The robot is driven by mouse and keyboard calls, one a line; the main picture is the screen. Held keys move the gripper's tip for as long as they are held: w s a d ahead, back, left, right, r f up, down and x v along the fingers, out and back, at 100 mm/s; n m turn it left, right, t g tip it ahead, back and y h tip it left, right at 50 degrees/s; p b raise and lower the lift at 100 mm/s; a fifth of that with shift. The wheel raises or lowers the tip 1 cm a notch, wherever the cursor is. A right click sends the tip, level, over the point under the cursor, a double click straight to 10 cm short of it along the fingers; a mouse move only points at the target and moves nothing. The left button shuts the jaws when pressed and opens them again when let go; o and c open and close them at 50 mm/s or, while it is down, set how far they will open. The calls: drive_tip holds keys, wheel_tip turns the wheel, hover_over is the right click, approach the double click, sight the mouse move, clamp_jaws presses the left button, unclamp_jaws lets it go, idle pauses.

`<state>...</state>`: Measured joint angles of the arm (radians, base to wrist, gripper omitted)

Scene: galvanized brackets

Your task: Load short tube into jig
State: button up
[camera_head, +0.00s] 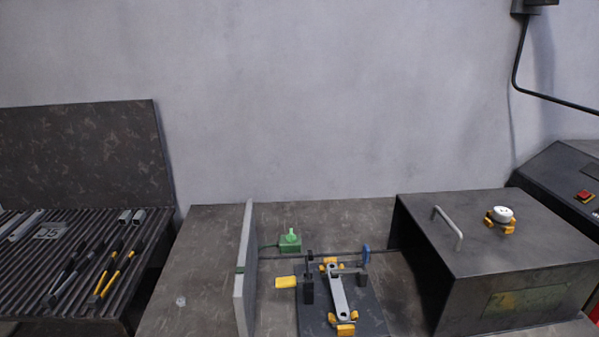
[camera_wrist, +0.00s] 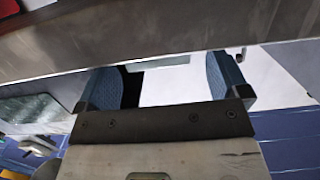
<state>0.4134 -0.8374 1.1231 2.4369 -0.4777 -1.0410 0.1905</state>
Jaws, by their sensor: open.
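My gripper (camera_wrist: 165,78) shows only in the wrist view. Its two blue-padded fingers stand wide apart with nothing held between them. In the head view two short grey square tubes (camera_head: 125,216) lie side by side at the back right of the slatted rack. The jig (camera_head: 372,318) is a dark plate on the bench with orange locating blocks. A grey flat bar with round ends (camera_head: 338,295) lies lengthwise on the jig. A yellow-handled clamp (camera_head: 286,282) is at the jig's left. No short tube is recognisable in the wrist view.
The slatted rack (camera_head: 25,280) also holds longer grey pieces and yellow- and black-handled tools. An upright grey plate (camera_head: 245,270) stands left of the jig. A dark metal box (camera_head: 500,260) with a handle stands right. A broad metal edge (camera_wrist: 160,38) crosses the wrist view.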

drive_tip(key=shift+w+d+f, duration=0.1)
drive_tip(key=shift+w+f, duration=0.1)
drive_tip(key=shift+w, duration=0.95)
drive_tip(key=shift+w+f, duration=0.15)
drive_tip(key=shift+w, duration=1)
drive_tip(key=shift+c, duration=0.4)
drive_tip(key=c, duration=1)
drive_tip(key=shift+r, duration=0.15)
drive_tip(key=shift+r, duration=4.9)
drive_tip(key=shift+w, duration=0.1)
